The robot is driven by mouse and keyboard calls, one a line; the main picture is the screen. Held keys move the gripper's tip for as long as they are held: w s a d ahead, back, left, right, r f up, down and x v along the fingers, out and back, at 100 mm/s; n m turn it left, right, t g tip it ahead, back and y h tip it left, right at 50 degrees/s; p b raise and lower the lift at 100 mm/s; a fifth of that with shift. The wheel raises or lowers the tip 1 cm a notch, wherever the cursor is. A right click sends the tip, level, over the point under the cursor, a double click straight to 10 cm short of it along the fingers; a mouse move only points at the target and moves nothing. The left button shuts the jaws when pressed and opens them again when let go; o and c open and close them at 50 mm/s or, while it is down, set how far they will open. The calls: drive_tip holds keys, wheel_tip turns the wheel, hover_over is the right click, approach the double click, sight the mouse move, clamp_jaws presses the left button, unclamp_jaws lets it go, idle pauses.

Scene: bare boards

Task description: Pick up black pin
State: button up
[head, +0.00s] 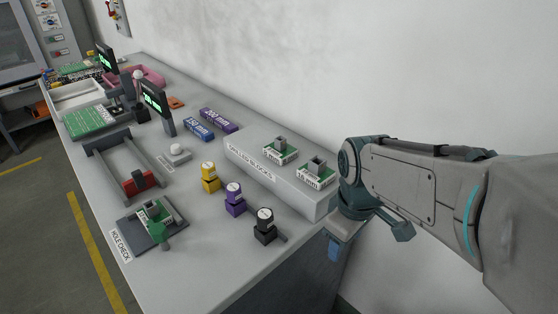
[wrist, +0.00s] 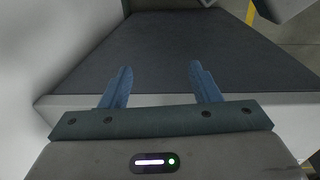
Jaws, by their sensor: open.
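The black pin (head: 264,228) stands on the bench near its near right edge, in the head view. It has a white round face on top, and a dark handle sticks out to its right. My gripper (head: 334,250) is to the right of it, past the bench's edge and apart from it. In the wrist view, the two blue fingers of my gripper (wrist: 160,82) are spread with nothing between them. The black pin does not show in the wrist view.
A purple pin (head: 234,198) and a yellow pin (head: 210,177) stand behind the black one. A white raised block (head: 250,168) bearing two green pieces is along the wall. A hole-check fixture (head: 128,226) with a green pin is at left. The bench's front corner is clear.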

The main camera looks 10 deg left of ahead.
drive_tip(key=w+a+r+n+p, duration=0.3)
drive_tip(key=a+r+n+p, duration=0.45)
drive_tip(key=r+n, duration=0.2)
wheel_tip(320, 180, up, 6)
drive_tip(key=f+n+g+p, duration=0.1)
drive_tip(key=n+p, duration=0.4)
drive_tip(key=n, duration=0.4)
hover_over(264, 214)
drive_tip(key=shift+m, duration=0.25)
drive_tip(key=f, duration=0.7)
drive_tip(key=shift+w+f, duration=0.2)
drive_tip(key=shift+s+f, duration=0.15)
drive_tip(key=shift+f, duration=1.2)
drive_tip(key=shift+s+f, duration=0.1)
drive_tip(key=shift+f, duration=1.25)
drive_tip(key=c, duration=1.1)
